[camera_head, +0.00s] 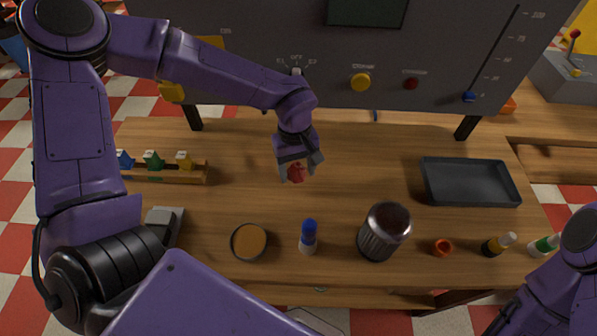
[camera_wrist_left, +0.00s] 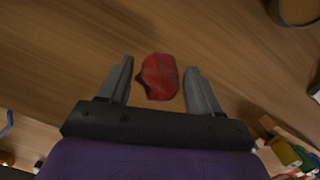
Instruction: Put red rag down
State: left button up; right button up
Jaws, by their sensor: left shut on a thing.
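The red rag (camera_head: 296,172) is a small crumpled bundle. My left gripper (camera_head: 299,166) points down over the middle of the wooden table and is shut on it. In the left wrist view the rag (camera_wrist_left: 158,77) sits between the two grey fingers of the left gripper (camera_wrist_left: 158,66), with bare wood beyond it. The rag looks to be above the tabletop, but the size of the gap is hard to tell. Part of my right arm shows at the lower right of the head view; its gripper is out of the picture.
A dark tray (camera_head: 430,190) lies empty at the right of the table (camera_head: 250,200). A metal canister (camera_head: 372,240), a blue-topped bottle (camera_head: 308,240) and a round dish (camera_head: 248,241) stand along the front. A rack (camera_head: 195,173) of coloured pieces is at left; a grey panel (camera_head: 440,40) rises behind.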

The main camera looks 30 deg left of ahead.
aim_at(298, 174)
pick_arm(q)
jog(key=f, duration=0.1)
jog(key=w+f, duration=0.1)
jog(key=f, duration=0.1)
jog(key=shift+s+r, duration=0.1)
jog(key=shift+s, duration=0.2)
jog(key=o, duration=1)
jog(key=shift+w+f, duration=0.15)
jog(key=shift+f, duration=0.05)
jog(key=shift+r, duration=0.1)
jog(key=r, duration=0.8)
jog(key=w+a+r, duration=0.1)
jog(key=r, duration=0.3)
jog(key=shift+r, duration=0.1)
